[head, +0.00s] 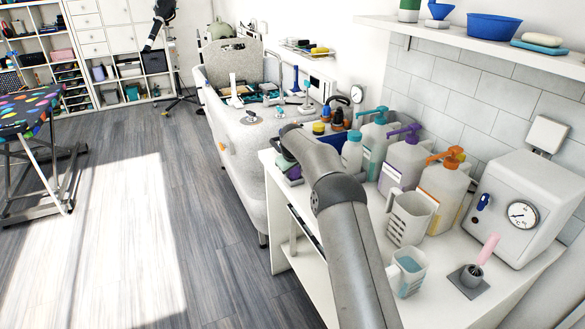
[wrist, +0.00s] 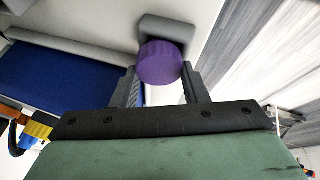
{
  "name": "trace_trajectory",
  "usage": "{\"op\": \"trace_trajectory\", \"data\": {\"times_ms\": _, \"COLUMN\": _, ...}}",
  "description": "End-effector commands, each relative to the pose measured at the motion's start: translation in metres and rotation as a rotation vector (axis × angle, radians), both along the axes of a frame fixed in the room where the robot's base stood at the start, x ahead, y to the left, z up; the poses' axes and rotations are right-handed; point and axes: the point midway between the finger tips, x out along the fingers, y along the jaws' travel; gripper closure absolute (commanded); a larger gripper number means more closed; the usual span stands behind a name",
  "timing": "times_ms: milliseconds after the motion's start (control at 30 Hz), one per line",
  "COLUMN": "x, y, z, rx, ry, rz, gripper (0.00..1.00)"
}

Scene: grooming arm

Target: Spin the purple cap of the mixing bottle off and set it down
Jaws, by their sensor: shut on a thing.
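The purple cap (wrist: 161,63) is round and sits between the two dark fingers of my gripper (wrist: 160,82) in the wrist view. My gripper is shut on it. A grey rounded block (wrist: 168,27) shows just beyond the cap. The mixing bottle cannot be made out, and I cannot tell whether the cap is still joined to it. In the head view my arm reaches over the white counter (head: 505,285), and it hides the gripper and the cap.
A blue tray (wrist: 50,78) lies left of the gripper in the wrist view. On the counter stand several pump bottles, one with a purple pump (head: 404,160), a clear jug (head: 409,217), a measuring cup (head: 407,272) and a white box with a dial (head: 515,205).

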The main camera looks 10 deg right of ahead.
Motion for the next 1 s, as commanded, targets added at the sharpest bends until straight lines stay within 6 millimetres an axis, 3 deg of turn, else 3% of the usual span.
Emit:
{"op": "trace_trajectory", "data": {"times_ms": 167, "x": 0.0, "y": 0.0, "z": 0.0, "rx": 0.0, "ry": 0.0, "rz": 0.0, "gripper": 1.0}}
{"op": "trace_trajectory", "data": {"times_ms": 200, "x": 0.0, "y": 0.0, "z": 0.0, "rx": 0.0, "ry": 0.0, "rz": 0.0, "gripper": 0.57}}
{"op": "trace_trajectory", "data": {"times_ms": 300, "x": 0.0, "y": 0.0, "z": 0.0, "rx": 0.0, "ry": 0.0, "rz": 0.0, "gripper": 0.34}}
{"op": "trace_trajectory", "data": {"times_ms": 667, "x": -0.002, "y": 0.0, "z": 0.005, "rx": 0.0, "ry": 0.0, "rz": 0.001, "gripper": 0.34}}
{"op": "trace_trajectory", "data": {"times_ms": 833, "x": -0.016, "y": 0.002, "z": 0.028, "rx": -0.002, "ry": -0.002, "rz": 0.0, "gripper": 0.34}}
{"op": "trace_trajectory", "data": {"times_ms": 1000, "x": -0.036, "y": 0.005, "z": 0.065, "rx": 0.0, "ry": -0.004, "rz": 0.0, "gripper": 0.34}}
